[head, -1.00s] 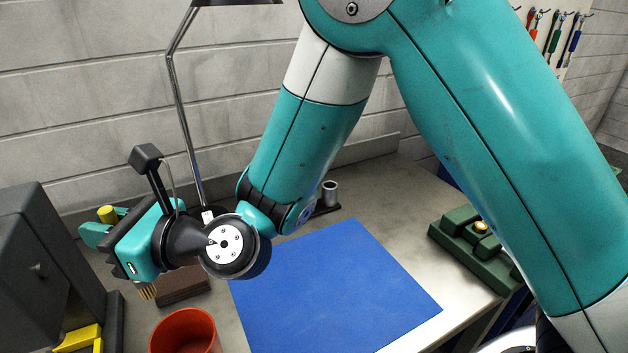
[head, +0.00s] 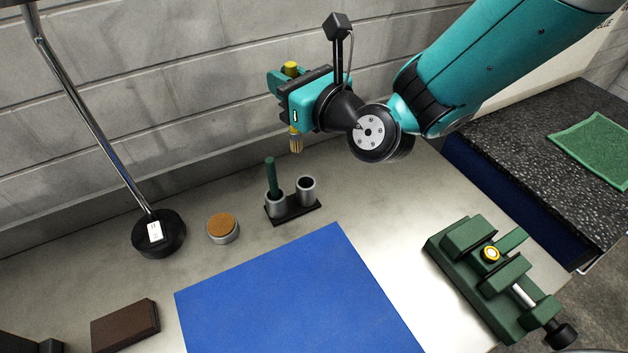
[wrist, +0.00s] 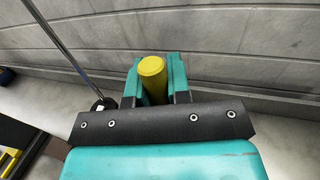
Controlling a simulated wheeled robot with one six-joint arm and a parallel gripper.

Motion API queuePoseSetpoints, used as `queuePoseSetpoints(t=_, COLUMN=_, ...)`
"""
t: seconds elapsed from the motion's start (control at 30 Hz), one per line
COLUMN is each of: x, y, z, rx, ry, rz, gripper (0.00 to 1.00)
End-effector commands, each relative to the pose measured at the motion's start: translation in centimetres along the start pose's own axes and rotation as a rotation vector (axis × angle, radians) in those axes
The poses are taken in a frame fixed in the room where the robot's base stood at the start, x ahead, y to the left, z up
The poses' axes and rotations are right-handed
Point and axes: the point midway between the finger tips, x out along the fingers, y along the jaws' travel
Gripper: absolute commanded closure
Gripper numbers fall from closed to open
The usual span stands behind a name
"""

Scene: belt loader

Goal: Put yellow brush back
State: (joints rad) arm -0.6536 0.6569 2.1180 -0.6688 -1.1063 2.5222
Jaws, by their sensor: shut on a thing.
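My gripper (head: 287,97) is shut on the yellow brush (head: 291,69) in the head view. The brush hangs upright, bristles down, with its tan bristles (head: 296,144) below the jaws. In the wrist view the brush's yellow handle end (wrist: 152,66) stands between the two teal fingers. A black holder (head: 293,214) with two grey cups stands on the bench below the gripper. Its left cup (head: 275,204) has a green-handled tool (head: 271,177) in it. Its right cup (head: 306,190) looks empty. The brush is above the cups and apart from them.
A blue mat (head: 300,295) lies in front of the holder. A round cork-topped tin (head: 222,228) and a black lamp base (head: 158,235) stand left. A brown block (head: 125,327) lies front left. A green vise (head: 480,275) is at the right.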

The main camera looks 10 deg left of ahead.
Motion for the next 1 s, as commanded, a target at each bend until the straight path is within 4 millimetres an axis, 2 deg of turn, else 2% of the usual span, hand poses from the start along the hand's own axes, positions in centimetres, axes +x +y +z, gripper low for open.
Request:
queuePoseSetpoints(t=0.03, x=0.3, y=-1.0, z=1.8, rx=-0.001, ry=-0.003, rz=-0.024, gripper=1.0)
queuePoseSetpoints(t=0.17, x=0.6, y=-2.5, z=2.1, rx=0.002, ry=-0.009, rz=-0.064, gripper=1.0)
queuePoseSetpoints(t=0.27, x=0.7, y=-2.9, z=0.2, rx=0.004, ry=-0.008, rz=-0.073, gripper=1.0)
queuePoseSetpoints(t=0.6, x=0.8, y=-2.7, z=-9.9, rx=0.005, ry=-0.009, rz=-0.07, gripper=1.0)
queuePoseSetpoints(t=0.7, x=0.9, y=-2.6, z=-11.9, rx=0.004, ry=-0.01, rz=-0.069, gripper=1.0)
queuePoseSetpoints(t=0.93, x=0.9, y=-2.5, z=-13.8, rx=0.003, ry=-0.013, rz=-0.067, gripper=1.0)
queuePoseSetpoints(t=1.0, x=0.9, y=-2.5, z=-15.0, rx=0.003, ry=-0.011, rz=-0.068, gripper=1.0)
